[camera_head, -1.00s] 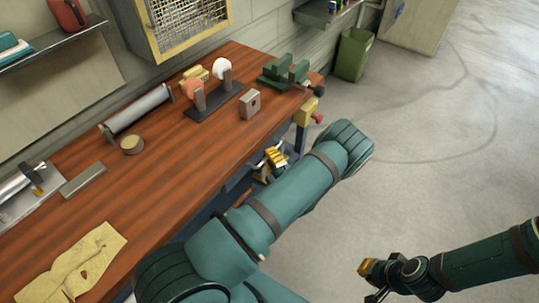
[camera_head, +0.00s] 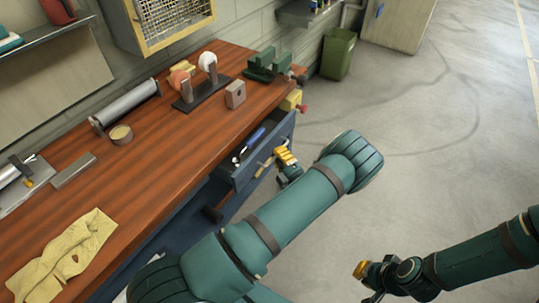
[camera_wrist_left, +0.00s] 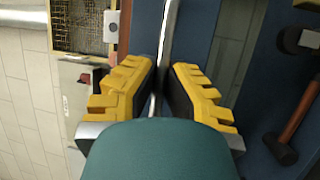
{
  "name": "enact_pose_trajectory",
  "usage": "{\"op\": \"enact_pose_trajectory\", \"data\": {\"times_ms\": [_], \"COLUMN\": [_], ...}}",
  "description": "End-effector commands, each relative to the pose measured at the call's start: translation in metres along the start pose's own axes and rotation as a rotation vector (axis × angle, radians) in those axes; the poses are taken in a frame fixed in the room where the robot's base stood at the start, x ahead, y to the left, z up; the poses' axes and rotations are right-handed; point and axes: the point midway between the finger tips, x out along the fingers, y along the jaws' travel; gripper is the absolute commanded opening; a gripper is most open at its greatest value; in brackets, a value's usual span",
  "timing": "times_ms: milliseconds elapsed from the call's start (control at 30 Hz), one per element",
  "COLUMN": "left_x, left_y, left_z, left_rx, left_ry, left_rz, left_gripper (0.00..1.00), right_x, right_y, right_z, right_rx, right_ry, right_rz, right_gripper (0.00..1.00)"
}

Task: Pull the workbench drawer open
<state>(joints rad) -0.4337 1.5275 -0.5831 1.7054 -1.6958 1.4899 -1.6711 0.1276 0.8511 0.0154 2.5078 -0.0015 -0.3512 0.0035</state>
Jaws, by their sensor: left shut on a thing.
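The workbench (camera_head: 150,160) has a brown wooden top and a blue drawer (camera_head: 279,138) under its right end. The drawer is pulled out from beneath the top, and tools, one with a blue handle, show inside it. My left gripper (camera_head: 285,157) is at the drawer's front, its yellow fingers on the handle (camera_head: 265,166). In the left wrist view the yellow fingers (camera_wrist_left: 160,92) are shut on the handle, a grey bar (camera_wrist_left: 169,35) running between them. My right gripper (camera_head: 368,277) is over bare floor at the lower right, apart from the bench; its jaw gap is unclear.
On the bench top are a grinder (camera_head: 198,83), a green vise (camera_head: 264,64), a metal block (camera_head: 235,94), a roll (camera_head: 125,103) and a yellow cloth (camera_head: 63,256). A hammer (camera_wrist_left: 297,125) lies below. A green bin (camera_head: 338,54) stands beyond; the floor at right is clear.

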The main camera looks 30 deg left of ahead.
Motion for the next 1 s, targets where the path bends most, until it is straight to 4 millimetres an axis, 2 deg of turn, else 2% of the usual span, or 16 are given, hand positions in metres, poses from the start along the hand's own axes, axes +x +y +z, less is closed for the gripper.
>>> {"op": "enact_pose_trajectory", "data": {"times_ms": [300,500,700,1000], "left_x": [-0.067,-0.099,-0.117,-0.123], "left_y": [0.015,0.022,0.026,0.028], "left_z": [0.031,0.044,0.051,0.053], "left_rx": [-0.006,-0.005,-0.004,-0.004], "left_ry": [-0.005,-0.003,-0.002,-0.001], "left_rz": [0.003,0.003,0.003,0.003], "left_gripper": [0.00,0.00,0.00,0.00], "right_x": [0.008,0.013,0.016,0.016], "right_y": [0.003,0.005,0.006,0.006], "right_z": [-0.001,-0.002,-0.002,-0.002], "right_rx": [-0.001,-0.001,-0.002,-0.002], "right_ry": [0.004,0.007,0.008,0.009], "right_rz": [0.000,0.000,0.000,0.000], "right_gripper": [0.00,0.00,0.00,0.00]}}
